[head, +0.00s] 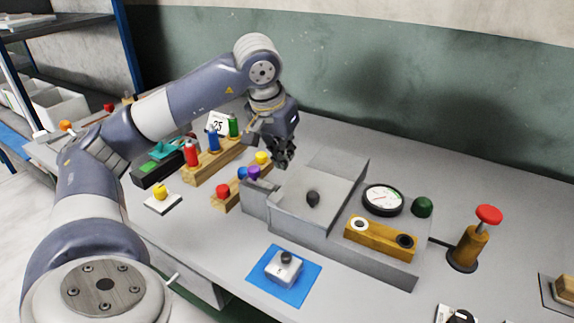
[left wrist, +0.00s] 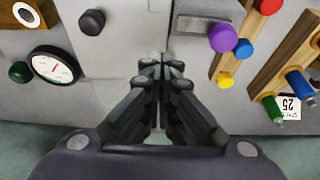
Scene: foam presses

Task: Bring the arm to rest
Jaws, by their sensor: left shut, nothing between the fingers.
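My left arm comes in from the left in the head view and arches over the bench. Its gripper (head: 284,155) points down above the bench, behind the grey press box (head: 318,225). The gripper is shut and empty; in the left wrist view its fingertips (left wrist: 161,68) meet with nothing between them. It is apart from the purple knob (head: 253,172) and the yellow knob (head: 262,157) to its left. My right gripper does not show in either view.
Wooden racks with coloured handles (head: 213,158) stand left of the gripper. A gauge (head: 383,199), a green knob (head: 422,207) and a red-topped button post (head: 470,240) are to the right. A blue mat (head: 258,292) with a small white device lies in front. The back right bench is clear.

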